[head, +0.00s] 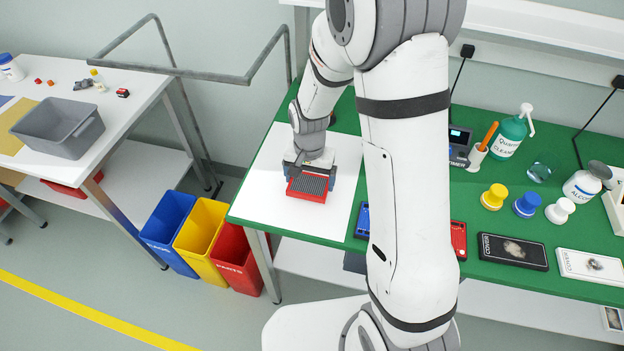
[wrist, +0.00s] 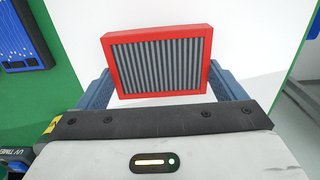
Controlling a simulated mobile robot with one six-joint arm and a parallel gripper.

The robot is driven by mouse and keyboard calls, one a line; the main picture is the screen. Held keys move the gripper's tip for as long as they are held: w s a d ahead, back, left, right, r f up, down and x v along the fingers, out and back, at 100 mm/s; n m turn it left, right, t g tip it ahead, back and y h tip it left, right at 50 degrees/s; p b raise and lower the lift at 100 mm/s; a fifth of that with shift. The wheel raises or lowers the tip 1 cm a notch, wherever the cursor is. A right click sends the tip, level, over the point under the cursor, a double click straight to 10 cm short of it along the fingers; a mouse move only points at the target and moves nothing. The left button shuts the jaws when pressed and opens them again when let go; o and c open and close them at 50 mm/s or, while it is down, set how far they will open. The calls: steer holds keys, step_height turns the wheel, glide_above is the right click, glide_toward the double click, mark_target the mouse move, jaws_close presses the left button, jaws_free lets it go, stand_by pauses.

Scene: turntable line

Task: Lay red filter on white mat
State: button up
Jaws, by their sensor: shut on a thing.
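The red filter (head: 308,187), a red frame around grey pleats, is held by my gripper (head: 307,180) over the white mat. In the wrist view the red filter (wrist: 158,60) sits between the two blue fingers of my gripper (wrist: 160,92), which are shut on its sides. The white mat (head: 272,205) lies on the left end of the green table and shows behind the filter in the wrist view (wrist: 245,35). I cannot tell whether the filter touches the mat or is just above it.
A blue circuit board (head: 362,220) lies right of the mat. Bottles, coloured pots and boxes (head: 512,251) stand farther right on the green table (head: 470,205). Blue, yellow and red bins (head: 205,235) stand on the floor to the left. The mat around the filter looks clear.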

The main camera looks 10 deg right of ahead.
steer(key=shift+f, duration=0.75)
steer(key=shift+f, duration=0.25)
steer(key=o, duration=0.8)
steer(key=shift+r, duration=0.1)
steer(key=shift+r, duration=0.1)
